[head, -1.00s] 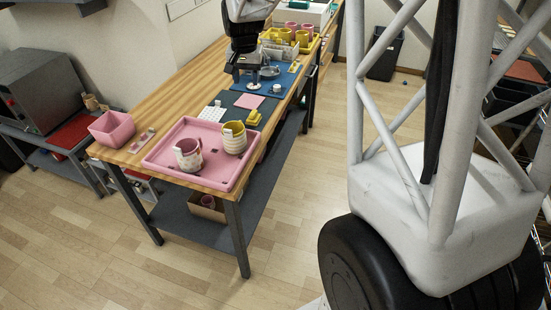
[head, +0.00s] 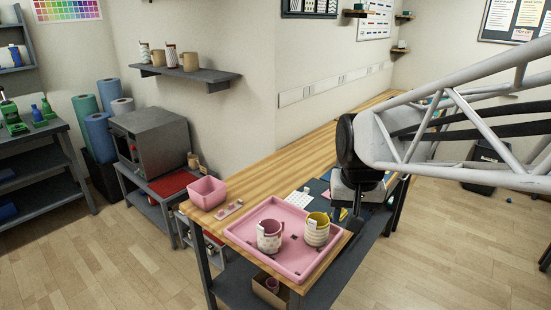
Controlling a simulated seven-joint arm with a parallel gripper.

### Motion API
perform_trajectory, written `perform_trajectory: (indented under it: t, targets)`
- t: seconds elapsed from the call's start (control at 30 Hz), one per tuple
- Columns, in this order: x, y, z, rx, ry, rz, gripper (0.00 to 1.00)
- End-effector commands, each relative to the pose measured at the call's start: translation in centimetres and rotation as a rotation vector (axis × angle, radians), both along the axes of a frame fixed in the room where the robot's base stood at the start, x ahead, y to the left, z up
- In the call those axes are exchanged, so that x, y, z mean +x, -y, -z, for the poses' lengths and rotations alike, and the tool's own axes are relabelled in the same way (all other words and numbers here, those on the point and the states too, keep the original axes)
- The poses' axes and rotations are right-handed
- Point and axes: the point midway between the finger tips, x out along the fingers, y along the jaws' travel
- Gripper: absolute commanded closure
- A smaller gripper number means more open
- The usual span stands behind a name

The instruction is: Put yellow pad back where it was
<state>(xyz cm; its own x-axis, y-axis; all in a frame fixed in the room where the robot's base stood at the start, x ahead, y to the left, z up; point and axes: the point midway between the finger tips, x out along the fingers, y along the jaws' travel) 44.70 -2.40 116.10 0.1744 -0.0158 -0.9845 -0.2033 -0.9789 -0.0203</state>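My gripper (head: 349,211) is over the right side of the wooden table, just behind the pink tray, pointing down. Its fingers are small and dark here, so I cannot tell whether they are open or shut. A small sliver of yellow shows at the fingers; it may be the yellow pad, but I cannot tell whether it is held. The rest of that spot and most of the dark mat are hidden behind my wrist and arm.
The pink tray (head: 246,229) holds a pink-patterned mug (head: 268,240) and a yellow-patterned mug (head: 316,235). A white perforated block (head: 299,199) lies behind it. A pink bin (head: 207,193) stands at the table's left corner. Mugs stand on a wall shelf (head: 205,77).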

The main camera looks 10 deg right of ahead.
Motion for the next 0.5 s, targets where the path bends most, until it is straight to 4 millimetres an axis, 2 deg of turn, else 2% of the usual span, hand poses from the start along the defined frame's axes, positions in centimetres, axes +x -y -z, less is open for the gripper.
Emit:
perform_trajectory:
  t: [0.03,0.3,0.5]
  targets:
    - [-1.5,-0.3,0.0,-0.003,0.007,-0.018,0.52]
    - [-8.1,-1.4,0.8,-0.019,0.034,-0.109,0.52]
    - [-11.6,-1.9,1.7,-0.028,0.049,-0.159,0.52]
